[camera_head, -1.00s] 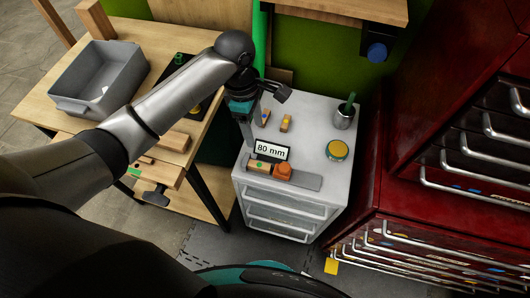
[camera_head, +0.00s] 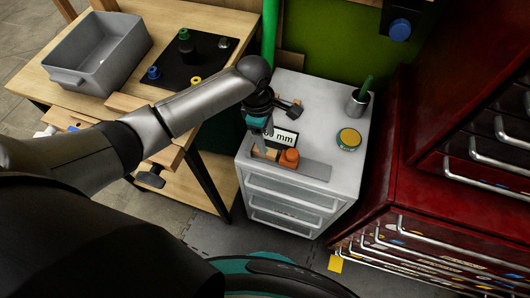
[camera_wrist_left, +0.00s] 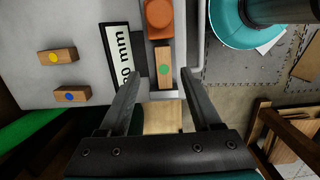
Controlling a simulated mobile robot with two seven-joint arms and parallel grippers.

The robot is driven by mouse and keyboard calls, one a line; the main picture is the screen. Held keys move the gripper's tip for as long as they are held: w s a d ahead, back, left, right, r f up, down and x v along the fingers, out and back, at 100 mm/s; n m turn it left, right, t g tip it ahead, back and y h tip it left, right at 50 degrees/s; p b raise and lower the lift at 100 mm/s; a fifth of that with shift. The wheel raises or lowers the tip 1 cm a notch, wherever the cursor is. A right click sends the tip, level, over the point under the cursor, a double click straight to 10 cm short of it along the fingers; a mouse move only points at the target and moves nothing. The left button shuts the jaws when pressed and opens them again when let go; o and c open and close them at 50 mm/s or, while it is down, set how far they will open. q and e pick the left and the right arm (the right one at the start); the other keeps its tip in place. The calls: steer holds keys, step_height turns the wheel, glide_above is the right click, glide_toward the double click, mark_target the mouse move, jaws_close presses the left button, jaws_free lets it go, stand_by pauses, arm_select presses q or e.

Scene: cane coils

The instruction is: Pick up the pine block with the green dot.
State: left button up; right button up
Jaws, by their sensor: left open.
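The pine block with the green dot (camera_wrist_left: 164,72) shows in the left wrist view, lying on a dark grey strip next to an orange knob-like piece (camera_wrist_left: 159,18). My left gripper (camera_wrist_left: 161,74) is open, with its fingers on either side of the block in that view; I cannot tell how far above it they are. In the head view my left gripper (camera_head: 258,143) hangs over the left end of the strip on the white cabinet (camera_head: 322,110) and mostly hides the block. My right gripper is not in view.
Two similar blocks, one with a yellow dot (camera_wrist_left: 57,57) and one with a blue dot (camera_wrist_left: 70,95), lie apart on the cabinet. The "80 mm" sign (camera_head: 284,137) stands close to the block. A yellow-topped tin (camera_head: 349,139) and a metal cup (camera_head: 357,102) stand to the right.

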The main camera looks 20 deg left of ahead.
mark_target(271, 154)
arm_select(q)
steer(key=f, duration=0.1)
steer(key=f+b, duration=0.2)
steer(key=f, duration=0.1)
steer(key=shift+s+a+f, duration=0.1)
steer(key=shift+s+a, duration=0.15)
steer(key=shift+d+f, duration=0.1)
steer(key=shift+f, duration=0.3)
jaws_close()
